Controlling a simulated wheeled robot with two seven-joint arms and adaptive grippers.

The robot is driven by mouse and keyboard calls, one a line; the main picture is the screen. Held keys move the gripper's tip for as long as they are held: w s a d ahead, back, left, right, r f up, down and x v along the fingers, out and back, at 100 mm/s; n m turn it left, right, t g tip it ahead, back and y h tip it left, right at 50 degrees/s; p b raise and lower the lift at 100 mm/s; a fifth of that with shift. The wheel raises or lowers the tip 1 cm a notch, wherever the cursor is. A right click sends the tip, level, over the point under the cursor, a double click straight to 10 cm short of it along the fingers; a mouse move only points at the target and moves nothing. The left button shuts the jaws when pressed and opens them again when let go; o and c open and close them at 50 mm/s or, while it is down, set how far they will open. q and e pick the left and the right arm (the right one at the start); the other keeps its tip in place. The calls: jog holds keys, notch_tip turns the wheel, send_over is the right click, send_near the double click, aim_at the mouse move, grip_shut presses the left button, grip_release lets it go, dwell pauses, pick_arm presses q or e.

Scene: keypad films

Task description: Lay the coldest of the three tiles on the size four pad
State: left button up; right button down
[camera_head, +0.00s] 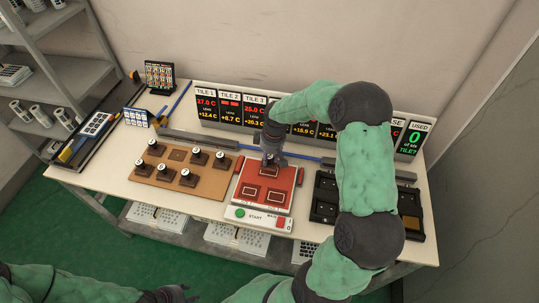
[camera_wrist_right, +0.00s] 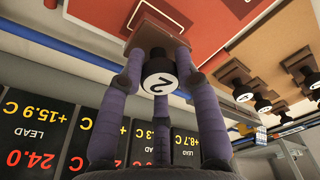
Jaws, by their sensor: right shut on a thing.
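My right gripper (camera_head: 270,158) is over the back part of the red board (camera_head: 243,203). In the right wrist view the gripper (camera_wrist_right: 158,62) is shut on a black knob with a white top marked 2 (camera_wrist_right: 160,80), which has a brown plate (camera_wrist_right: 150,38) under it. The plate is close to the red board; I cannot tell if it touches. The board has white-outlined rectangles. Tile displays at the back include Tile 1 (camera_head: 208,103) at 27.0 C, Tile 2 (camera_head: 230,107) and Tile 3 (camera_head: 254,110). My left gripper (camera_head: 172,294) is at the bottom edge, its fingers unclear.
A brown board (camera_head: 140,187) with several black knobs is left of the red board. A panel with a green START button (camera_head: 240,213) is in front. A dark compartment tray (camera_head: 322,214) is at right, partly behind my right arm. A "USED 0" display (camera_head: 414,139) stands back right.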

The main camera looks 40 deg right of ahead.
aim_at(269, 163)
jog(key=shift+f+b, duration=0.3)
jog(key=shift+f, duration=0.5)
jog(key=shift+f+b, duration=0.55)
jog(key=shift+f, duration=0.25)
jog(key=c, duration=0.8)
grip_release()
jog(key=r, duration=0.4)
jog(key=s+r, duration=0.1)
jog(key=r, duration=0.7)
jog(key=shift+s+d, duration=0.2)
